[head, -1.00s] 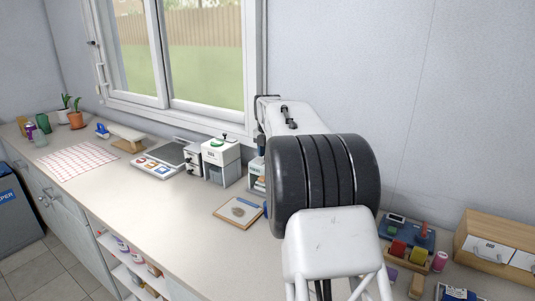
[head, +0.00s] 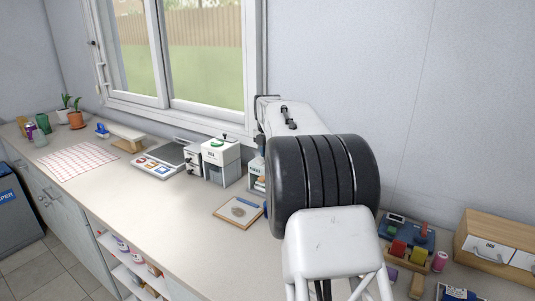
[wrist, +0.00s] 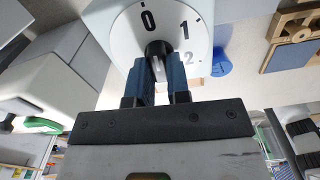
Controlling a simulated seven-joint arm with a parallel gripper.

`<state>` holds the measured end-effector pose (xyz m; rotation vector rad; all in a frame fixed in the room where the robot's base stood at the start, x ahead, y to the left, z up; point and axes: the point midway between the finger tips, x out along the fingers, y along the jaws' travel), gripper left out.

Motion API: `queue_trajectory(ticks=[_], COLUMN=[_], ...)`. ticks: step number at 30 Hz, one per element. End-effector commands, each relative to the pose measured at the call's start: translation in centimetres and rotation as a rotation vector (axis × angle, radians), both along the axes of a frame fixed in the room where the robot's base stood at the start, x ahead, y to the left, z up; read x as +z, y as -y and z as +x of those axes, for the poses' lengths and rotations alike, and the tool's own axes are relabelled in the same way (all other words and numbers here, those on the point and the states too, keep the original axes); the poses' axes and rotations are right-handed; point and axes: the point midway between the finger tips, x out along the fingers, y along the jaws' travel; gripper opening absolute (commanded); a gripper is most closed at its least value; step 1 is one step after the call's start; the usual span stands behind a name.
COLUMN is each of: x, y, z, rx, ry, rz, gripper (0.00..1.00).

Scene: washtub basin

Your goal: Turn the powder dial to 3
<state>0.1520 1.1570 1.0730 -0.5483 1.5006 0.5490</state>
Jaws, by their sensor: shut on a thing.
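The powder dial (wrist: 130,22) is a white round face with black numerals in the wrist view. The 0 is near the top, the 1 to its right, and part of a 2 lower right; a 3 is not visible. A dark knob (wrist: 157,47) stands out from the dial's middle. My gripper (wrist: 160,72) has its blue fingers closed on this knob, one on each side. The fingers and palm hide the lower part of the dial. In the head view my arm blocks the dial and the gripper.
A blue round thing (wrist: 220,62) lies beside the dial in the wrist view. In the head view, a white box with a green top (head: 220,150) and a wooden-framed tray (head: 229,219) are left of my arm. A wooden drawer box (head: 480,225) stands at right.

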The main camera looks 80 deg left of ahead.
Motion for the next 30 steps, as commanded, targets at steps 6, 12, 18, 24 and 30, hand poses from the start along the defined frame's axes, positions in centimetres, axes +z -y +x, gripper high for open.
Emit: queue_trajectory(ticks=[6,12,18,24,30], x=[-0.05,0.06,0.02,0.03,0.02], y=[-0.04,-0.12,-0.2,-0.25,-0.34], z=[0.0,-0.03,-0.05,-0.06,-0.04], rx=[-0.135,-0.309,-0.499,-0.689,-0.879], ry=[0.001,0.001,0.001,0.001,0.0], rz=[-0.001,0.001,0.0,0.0,0.0], gripper=[0.0,0.0,0.0,0.0,0.0])
